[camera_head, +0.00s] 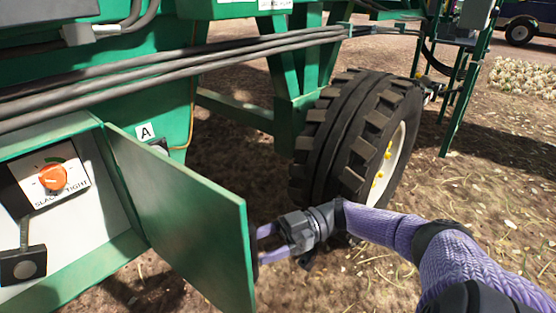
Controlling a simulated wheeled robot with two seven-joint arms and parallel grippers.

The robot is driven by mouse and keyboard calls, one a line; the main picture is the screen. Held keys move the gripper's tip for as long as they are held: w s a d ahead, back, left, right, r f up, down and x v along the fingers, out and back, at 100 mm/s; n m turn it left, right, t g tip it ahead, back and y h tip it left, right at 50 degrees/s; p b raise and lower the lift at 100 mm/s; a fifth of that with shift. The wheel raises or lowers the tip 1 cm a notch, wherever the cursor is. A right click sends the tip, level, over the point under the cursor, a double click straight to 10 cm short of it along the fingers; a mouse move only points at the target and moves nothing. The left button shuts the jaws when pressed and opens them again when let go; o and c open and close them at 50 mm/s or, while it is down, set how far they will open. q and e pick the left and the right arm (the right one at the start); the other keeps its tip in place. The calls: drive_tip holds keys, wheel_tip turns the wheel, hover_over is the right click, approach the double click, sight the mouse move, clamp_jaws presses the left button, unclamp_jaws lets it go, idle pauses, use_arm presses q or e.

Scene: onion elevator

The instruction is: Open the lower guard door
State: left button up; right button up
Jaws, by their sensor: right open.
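A green guard door (185,215) stands swung open on the left, hinged beside the "A" label. It uncovers a white box interior (95,225) with an orange knob (53,178) on a plate reading "SLACK" and "TIGHT". My right gripper (262,243) reaches in from the right and is open at the door's outer edge. Its fingertips are close to that edge and partly hidden behind it; I cannot tell whether they touch. My left gripper is not in view.
A large black tyre (345,135) stands just behind my right gripper. Thick grey hoses (200,62) cross the green machine above the door. A black block (22,265) sits inside the box at lower left. Bare straw-strewn ground (490,200) lies to the right.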

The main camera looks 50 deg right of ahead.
drive_tip(key=b+v, duration=0.1)
drive_tip(key=v, duration=0.6)
drive_tip(key=shift+s, duration=0.1)
